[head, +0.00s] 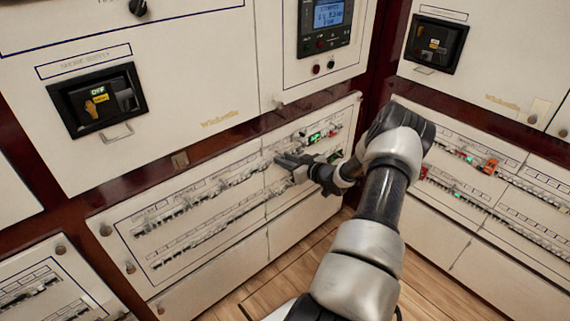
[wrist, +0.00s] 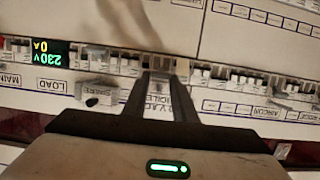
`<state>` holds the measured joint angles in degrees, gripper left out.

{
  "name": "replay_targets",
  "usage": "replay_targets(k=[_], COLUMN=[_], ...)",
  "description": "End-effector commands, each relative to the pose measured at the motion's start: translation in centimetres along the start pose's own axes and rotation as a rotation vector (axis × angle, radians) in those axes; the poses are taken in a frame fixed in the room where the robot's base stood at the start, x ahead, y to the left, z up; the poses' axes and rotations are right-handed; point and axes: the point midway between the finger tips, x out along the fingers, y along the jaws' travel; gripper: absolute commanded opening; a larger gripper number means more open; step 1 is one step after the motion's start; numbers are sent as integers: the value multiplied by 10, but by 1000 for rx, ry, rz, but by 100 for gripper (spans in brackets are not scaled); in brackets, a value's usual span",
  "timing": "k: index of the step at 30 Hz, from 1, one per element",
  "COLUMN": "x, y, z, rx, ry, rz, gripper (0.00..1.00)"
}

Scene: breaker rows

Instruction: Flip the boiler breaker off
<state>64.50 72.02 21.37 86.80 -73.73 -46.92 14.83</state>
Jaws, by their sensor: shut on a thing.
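My gripper (head: 280,160) reaches to the upper breaker row (head: 215,185) of the white panel in the middle of the head view. In the wrist view, which is upside down, the two dark fingertips (wrist: 165,72) are close together at the breaker row (wrist: 215,72). They are shut on a small breaker switch (wrist: 163,62). The fingers partly hide that switch and the label beside it.
A green 230 V display (wrist: 47,56) sits in the same row in the wrist view. A lower breaker row (head: 205,235) runs below in the head view. Large main switches (head: 97,100) and a screen (head: 328,15) are above. Another breaker panel (head: 480,185) stands to the right.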

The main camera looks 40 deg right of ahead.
Motion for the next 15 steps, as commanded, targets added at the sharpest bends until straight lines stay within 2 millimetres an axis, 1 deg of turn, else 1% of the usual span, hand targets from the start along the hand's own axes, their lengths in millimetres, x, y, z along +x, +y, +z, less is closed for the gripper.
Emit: replay_targets(k=[1,3,9,15], x=[2,2,3,4], y=[0,0,0,0], z=[13,18,29,36], rx=[2,2,2,3], ry=[34,89,272,462], rz=[1,1,1,1], gripper=[3,3,3,3])
